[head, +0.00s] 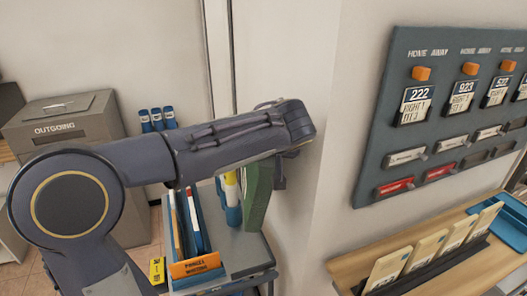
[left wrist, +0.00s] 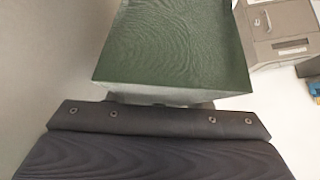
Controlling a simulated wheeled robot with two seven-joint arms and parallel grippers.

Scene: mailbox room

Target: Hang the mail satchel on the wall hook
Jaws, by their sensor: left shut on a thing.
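The green mail satchel (head: 256,198) hangs below the end of my left arm in the head view, close to the pale wall corner. My left gripper (head: 280,176) is shut on it, though the wrist hides the grip and the satchel's upper part. In the left wrist view the satchel (left wrist: 172,42) fills the upper middle, just beyond the dark gripper body (left wrist: 160,120). No wall hook can be made out in either view. My right gripper is not in view.
A blue-edged cart with an orange-labelled file bin (head: 195,266) stands below my arm. A grey OUTGOING box (head: 62,120) is at the back left. On the right are a tag board (head: 370,150) and a wooden shelf (head: 470,268) with envelopes.

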